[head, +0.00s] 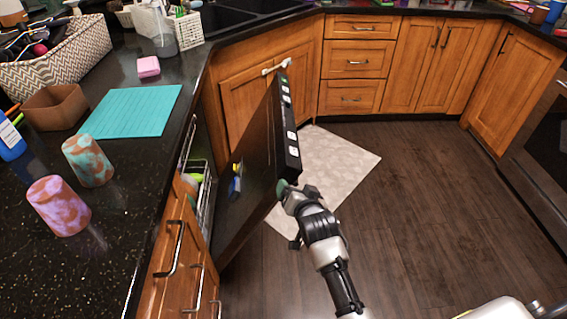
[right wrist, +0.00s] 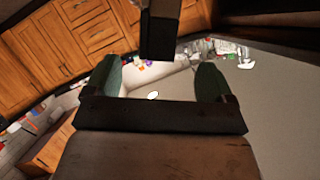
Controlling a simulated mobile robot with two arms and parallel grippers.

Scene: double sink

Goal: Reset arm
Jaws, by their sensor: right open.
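My right gripper (head: 284,188) is at the near top corner of the dark dishwasher door (head: 252,165), which hangs partly open. In the head view the fingertip overlaps the door's edge, and I cannot tell whether they touch. The right wrist view shows two green fingers spread apart, with the right gripper (right wrist: 157,82) open and nothing held between them. A dark block shows above the fingers there; I cannot tell what it is. My left gripper is not in view.
The dishwasher rack (head: 206,200) shows behind the door. The black counter (head: 110,240) holds two patterned cups (head: 58,205), a teal mat (head: 133,111), a brown bowl (head: 55,107) and a pink sponge (head: 148,66). A pale rug (head: 335,165) lies on open wooden floor (head: 430,220).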

